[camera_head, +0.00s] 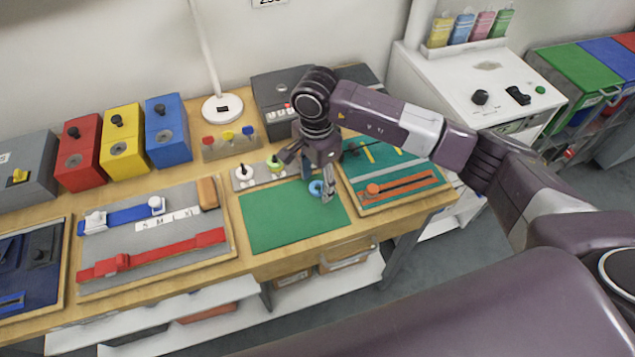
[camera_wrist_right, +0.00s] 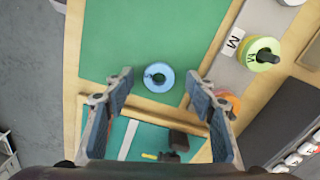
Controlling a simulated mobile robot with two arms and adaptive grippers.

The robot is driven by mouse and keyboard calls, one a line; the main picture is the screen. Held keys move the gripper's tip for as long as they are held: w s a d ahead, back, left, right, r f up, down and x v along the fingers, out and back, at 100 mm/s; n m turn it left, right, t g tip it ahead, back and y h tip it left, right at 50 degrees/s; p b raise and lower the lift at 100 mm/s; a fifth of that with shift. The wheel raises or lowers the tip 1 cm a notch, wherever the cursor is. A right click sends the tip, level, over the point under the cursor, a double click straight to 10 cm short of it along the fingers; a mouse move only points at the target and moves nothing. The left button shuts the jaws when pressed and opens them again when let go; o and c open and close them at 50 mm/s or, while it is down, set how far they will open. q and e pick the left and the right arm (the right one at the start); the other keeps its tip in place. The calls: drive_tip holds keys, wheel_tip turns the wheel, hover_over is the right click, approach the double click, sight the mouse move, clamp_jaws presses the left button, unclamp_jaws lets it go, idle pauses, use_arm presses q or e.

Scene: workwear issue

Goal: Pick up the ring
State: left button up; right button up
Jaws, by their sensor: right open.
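A light blue ring (camera_head: 315,187) lies flat on the green mat (camera_head: 277,228), near the mat's right edge. In the right wrist view the whole ring (camera_wrist_right: 159,77) shows, with a small dark mark inside its hole. My right gripper (camera_head: 306,178) is over the right part of the mat and partly covers the ring in the head view. In the wrist view its fingers (camera_wrist_right: 158,84) are wide apart, one on each side of the ring, with nothing between them held. My left gripper is not in view.
Behind the mat, a grey peg holder (camera_head: 259,183) carries a green ring (camera_wrist_right: 262,54) on a peg. A board with tools (camera_head: 385,203) lies right of the mat, and a grey board (camera_head: 160,243) lies left. The mat's left part is clear.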

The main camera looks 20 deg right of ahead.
drive_tip(key=shift+s+f, duration=0.1)
drive_tip(key=shift+f, duration=0.05)
drive_tip(key=c, duration=0.8)
